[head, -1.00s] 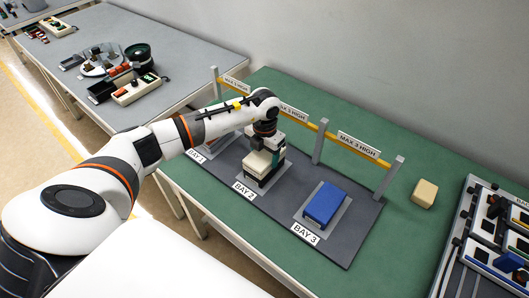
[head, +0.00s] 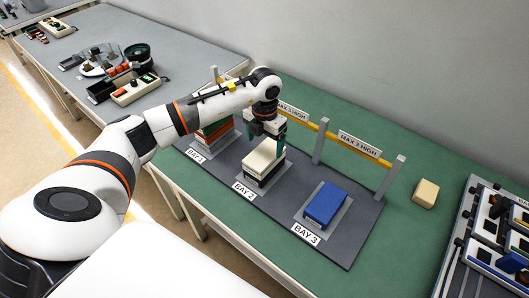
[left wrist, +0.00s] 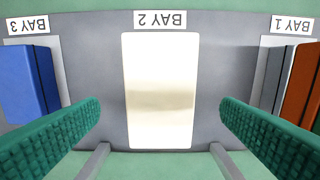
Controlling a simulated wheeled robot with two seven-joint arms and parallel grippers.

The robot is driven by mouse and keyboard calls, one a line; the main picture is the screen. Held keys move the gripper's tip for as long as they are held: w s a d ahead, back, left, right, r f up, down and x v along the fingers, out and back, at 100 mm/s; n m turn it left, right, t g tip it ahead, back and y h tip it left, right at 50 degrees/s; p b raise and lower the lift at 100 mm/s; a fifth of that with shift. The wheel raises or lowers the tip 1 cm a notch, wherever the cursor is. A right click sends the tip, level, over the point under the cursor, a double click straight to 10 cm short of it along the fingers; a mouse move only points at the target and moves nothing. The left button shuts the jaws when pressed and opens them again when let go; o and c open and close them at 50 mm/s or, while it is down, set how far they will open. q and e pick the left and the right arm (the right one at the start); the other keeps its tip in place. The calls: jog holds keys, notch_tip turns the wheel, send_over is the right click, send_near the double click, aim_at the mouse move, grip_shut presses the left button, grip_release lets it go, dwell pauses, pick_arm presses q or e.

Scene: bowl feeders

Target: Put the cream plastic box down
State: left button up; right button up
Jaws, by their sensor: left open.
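The cream plastic box (head: 262,162) lies flat in Bay 2, on top of something dark that shows only as a thin band beneath it. In the left wrist view the cream box (left wrist: 160,92) fills the middle, its long sides parallel to the fingers' gap. My left gripper (head: 268,134) is just above the box, open, with its green fingers pointing down. In the left wrist view the fingers (left wrist: 160,108) stand wide apart, one on each side, with clear gaps to the box. My right gripper is not in view.
Bay 1 holds a stack with an orange-brown box (head: 213,130); Bay 3 holds a blue box (head: 325,203). A yellow rail (head: 345,142) on grey posts runs behind the bays. Another cream block (head: 425,193) lies on the green table at right, beside a tray of parts (head: 466,235).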

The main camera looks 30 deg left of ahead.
aim_at(264, 154)
pick_arm(q)
notch_tip(264, 154, up, 7)
jog(key=shift+f+b, duration=0.2)
jog(key=shift+b, duration=0.25)
dwell(0.3)
